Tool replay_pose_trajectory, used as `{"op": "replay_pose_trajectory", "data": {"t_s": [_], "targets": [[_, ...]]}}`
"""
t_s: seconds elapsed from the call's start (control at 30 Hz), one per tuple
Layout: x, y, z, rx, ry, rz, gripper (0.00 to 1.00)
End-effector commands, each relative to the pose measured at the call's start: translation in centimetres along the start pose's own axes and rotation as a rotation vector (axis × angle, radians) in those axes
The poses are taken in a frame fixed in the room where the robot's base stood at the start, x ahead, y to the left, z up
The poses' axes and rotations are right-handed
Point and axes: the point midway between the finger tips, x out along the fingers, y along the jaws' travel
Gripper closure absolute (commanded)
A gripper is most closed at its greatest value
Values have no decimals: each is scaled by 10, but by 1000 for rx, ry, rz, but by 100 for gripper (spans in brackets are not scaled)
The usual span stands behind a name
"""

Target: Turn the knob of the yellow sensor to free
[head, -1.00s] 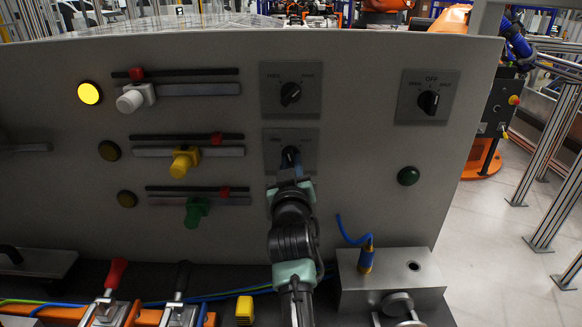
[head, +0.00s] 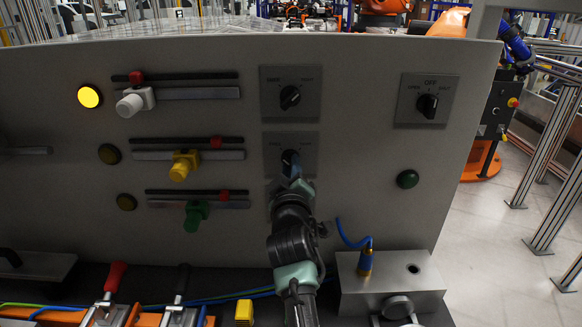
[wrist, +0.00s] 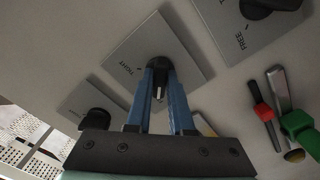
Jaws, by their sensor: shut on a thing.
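The yellow sensor (head: 184,165) sits on its rail at the left of the grey panel, in the middle row. A grey plate with a black knob (head: 288,157) is on the same row to its right. My gripper (head: 292,167) reaches up to this knob from below, and its blue fingers are shut on it. In the wrist view the fingers (wrist: 159,82) close around the knob (wrist: 158,66), and the plate reads TIGHT on one side. The fingers partly hide the knob, so its pointing direction is not clear.
The white sensor (head: 135,101) and its knob (head: 290,97) are above. The green sensor (head: 196,214) is below; my arm mostly hides its plate. An OFF selector (head: 427,105) and a green button (head: 407,179) are to the right. A metal block (head: 390,285) stands at lower right.

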Motion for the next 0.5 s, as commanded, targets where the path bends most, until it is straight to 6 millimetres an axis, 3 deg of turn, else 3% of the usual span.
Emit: {"op": "replay_pose_trajectory", "data": {"t_s": [0.33,0.37,0.5], "targets": [[0,0,1,-7,-2,0,100],[0,0,1,-7,-2,0,75],[0,0,1,-6,-1,0,50]]}}
